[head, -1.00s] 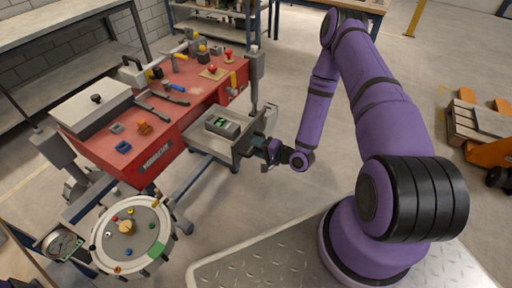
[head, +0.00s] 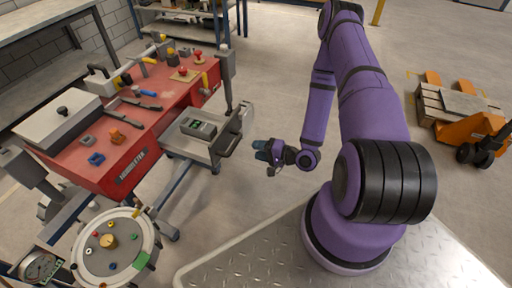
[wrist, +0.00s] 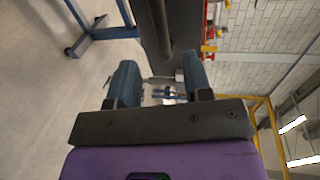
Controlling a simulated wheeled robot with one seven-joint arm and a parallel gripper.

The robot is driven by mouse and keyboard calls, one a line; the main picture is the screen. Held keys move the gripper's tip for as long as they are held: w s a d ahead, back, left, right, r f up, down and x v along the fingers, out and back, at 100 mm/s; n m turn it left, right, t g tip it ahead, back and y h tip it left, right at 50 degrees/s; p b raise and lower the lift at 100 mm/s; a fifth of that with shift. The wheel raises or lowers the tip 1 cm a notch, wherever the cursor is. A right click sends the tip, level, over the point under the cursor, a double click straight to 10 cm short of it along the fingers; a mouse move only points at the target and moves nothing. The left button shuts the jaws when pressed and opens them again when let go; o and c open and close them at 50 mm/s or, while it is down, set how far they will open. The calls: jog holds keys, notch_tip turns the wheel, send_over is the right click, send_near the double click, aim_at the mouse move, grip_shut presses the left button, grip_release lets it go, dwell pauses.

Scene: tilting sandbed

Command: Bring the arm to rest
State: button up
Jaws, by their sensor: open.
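My purple arm spans the right half of the head view. My gripper (head: 262,151) hangs at its end, to the right of the grey side shelf (head: 226,143) of the red bench, with a gap of floor between them. In the wrist view my gripper (wrist: 160,85) shows two blue-grey fingers spread apart with nothing held between them. The red sandbed bench (head: 150,118) stands to the left, clear of my arm.
A round dial table (head: 142,232) stands front left. An orange pallet truck (head: 470,135) with a loaded pallet is at the right. Open concrete floor lies around the gripper.

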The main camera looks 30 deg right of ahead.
jog(key=w+d+r+n+g+h, duration=0.45)
jog(key=w+r+n, duration=0.35)
jog(key=r, duration=0.6)
jog(key=s+r+n+h, duration=0.1)
jog(key=s+r+h, duration=0.15)
jog(key=r, duration=0.85)
jog(key=s+r+h, duration=0.1)
jog(key=r+h, duration=0.3)
jog(key=r, duration=0.8)
jog(key=s+a+r+g, duration=0.1)
jog(key=s+r, duration=0.3)
jog(key=s, duration=0.4)
jog(key=s+a+r+n+g+y, duration=0.1)
jog(key=s+a+r, duration=0.3)
jog(key=s, duration=0.4)
jog(key=s+a+r+g, duration=0.1)
jog(key=s+a+r, duration=0.2)
jog(key=s+r, duration=0.3)
jog(key=shift+s+r+n+y, duration=0.2)
jog(key=shift+s+n+y, duration=0.2)
jog(key=shift+s, duration=0.8)
